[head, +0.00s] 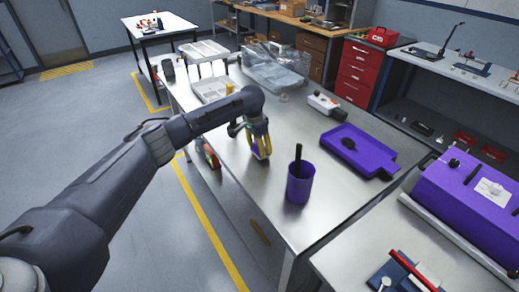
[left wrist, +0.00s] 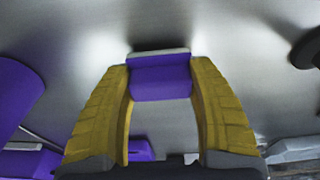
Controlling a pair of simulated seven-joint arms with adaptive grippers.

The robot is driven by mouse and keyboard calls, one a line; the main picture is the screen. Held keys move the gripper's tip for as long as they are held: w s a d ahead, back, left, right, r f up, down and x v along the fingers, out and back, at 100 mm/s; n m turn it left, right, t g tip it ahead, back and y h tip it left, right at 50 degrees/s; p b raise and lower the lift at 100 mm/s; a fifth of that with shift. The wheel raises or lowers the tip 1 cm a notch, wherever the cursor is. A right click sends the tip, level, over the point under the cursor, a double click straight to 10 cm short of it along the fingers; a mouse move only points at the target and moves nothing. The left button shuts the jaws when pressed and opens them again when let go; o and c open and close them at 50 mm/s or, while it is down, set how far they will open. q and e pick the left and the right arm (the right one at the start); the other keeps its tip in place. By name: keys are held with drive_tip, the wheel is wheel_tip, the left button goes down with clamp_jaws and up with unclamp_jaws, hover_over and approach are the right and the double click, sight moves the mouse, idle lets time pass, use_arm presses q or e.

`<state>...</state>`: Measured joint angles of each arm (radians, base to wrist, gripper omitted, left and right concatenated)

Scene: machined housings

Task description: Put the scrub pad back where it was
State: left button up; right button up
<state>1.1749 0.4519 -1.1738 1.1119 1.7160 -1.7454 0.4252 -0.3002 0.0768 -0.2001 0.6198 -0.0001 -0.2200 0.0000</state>
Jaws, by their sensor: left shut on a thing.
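The scrub pad (left wrist: 162,82) is a small purple block with a pale layer along its far edge. In the left wrist view it sits between the two yellow fingers of my left gripper (left wrist: 162,90), which is shut on it. In the head view my left gripper (head: 258,147) points down at the near-left side of the metal bench (head: 250,185), left of the purple cup. The pad is mostly hidden by the fingers there. I cannot tell whether it touches the bench. My right gripper is not in view.
A purple cup (head: 299,187) holding a black-handled tool stands to the right of my left gripper. A purple tray (head: 375,163) with a dark object lies farther right. A white box (head: 326,104) and clear bins (head: 275,72) are behind. The bench between gripper and tray is clear.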

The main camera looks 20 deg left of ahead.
sight(256, 152)
use_arm(q)
drive_tip(key=shift+f, duration=0.4)
drive_tip(key=shift+f, duration=0.2)
drive_tip(key=o, duration=1.1)
drive_tip(key=r, duration=0.4)
drive_tip(key=s+r, duration=0.1)
drive_tip(key=r, duration=0.3)
drive_tip(key=a+r, duration=0.1)
drive_tip(key=r, duration=0.3)
drive_tip(key=shift+s+a+r, duration=0.1)
drive_tip(key=shift+s+r, duration=0.05)
drive_tip(key=shift+s, duration=0.05)
